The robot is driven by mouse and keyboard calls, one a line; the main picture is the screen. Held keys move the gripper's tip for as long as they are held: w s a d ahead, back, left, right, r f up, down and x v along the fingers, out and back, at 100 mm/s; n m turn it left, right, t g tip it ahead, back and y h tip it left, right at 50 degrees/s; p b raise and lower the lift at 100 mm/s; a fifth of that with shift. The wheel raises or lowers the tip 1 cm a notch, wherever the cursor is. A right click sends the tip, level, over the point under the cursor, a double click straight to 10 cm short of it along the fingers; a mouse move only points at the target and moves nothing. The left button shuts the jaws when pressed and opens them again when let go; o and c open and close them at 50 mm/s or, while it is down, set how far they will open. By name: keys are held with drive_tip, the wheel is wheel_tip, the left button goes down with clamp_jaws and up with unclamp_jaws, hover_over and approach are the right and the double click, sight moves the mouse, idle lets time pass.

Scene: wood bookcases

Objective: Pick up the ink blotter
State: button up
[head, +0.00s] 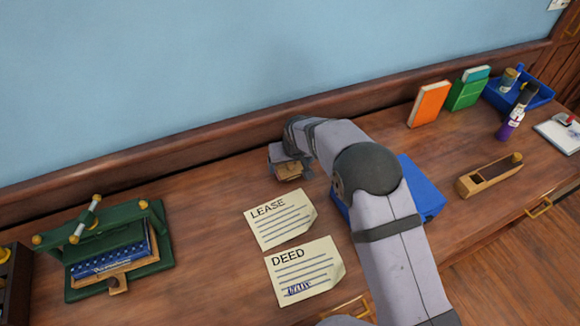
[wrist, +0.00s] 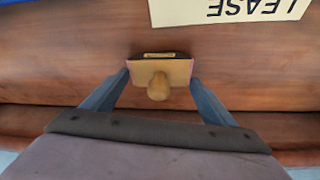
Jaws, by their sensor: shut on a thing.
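The ink blotter (wrist: 158,77) is a small tan wooden block with a rounded knob, and it shows between my gripper's fingers in the wrist view. My gripper (wrist: 160,80) is shut on it, one finger against each side. In the head view my gripper (head: 283,160) is at the back middle of the desk, and part of the blotter (head: 289,171) shows beneath it. The rest is hidden by my gripper. I cannot tell whether the blotter touches the desk.
The LEASE sheet (head: 279,219) and DEED sheet (head: 305,272) lie in front. A green press (head: 158,226) stands left. A blue box (head: 421,190) is partly behind my arm. A wooden plane-like tool (head: 490,176), books (head: 429,104) and a blue tray (head: 541,99) are right.

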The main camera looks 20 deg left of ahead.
wheel_tip(320, 180, up, 9)
drive_tip(key=shift+r+b, duration=0.2)
drive_tip(key=shift+b, duration=0.95)
drive_tip(key=shift+s+a+r, duration=0.1)
drive_tip(key=shift+s+a, duration=0.1)
drive_tip(key=shift+a, duration=0.15)
drive_tip(key=s+a+r+n, duration=0.1)
drive_tip(key=s+a+r, duration=0.1)
drive_tip(key=s+r, duration=0.45)
drive_tip(key=shift+s+d+f+n+g+h+b, duration=0.15)
drive_tip(key=shift+s+d+f+n+g+h, duration=0.95)
drive_tip(key=shift+s+d+n, duration=2.85)
drive_tip(key=shift+s+d+f+n+g+h+b, duration=0.1)
drive_tip(key=shift+s+d+f+n+g+h, duration=0.25)
drive_tip(key=shift+s+d+f+n+g, duration=3.4)
drive_tip(key=shift+s+d+r+n+t+h+b, duration=0.15)
drive_tip(key=shift+s+d+n+t+h, duration=0.9)
drive_tip(key=shift+s+n, duration=5.7)
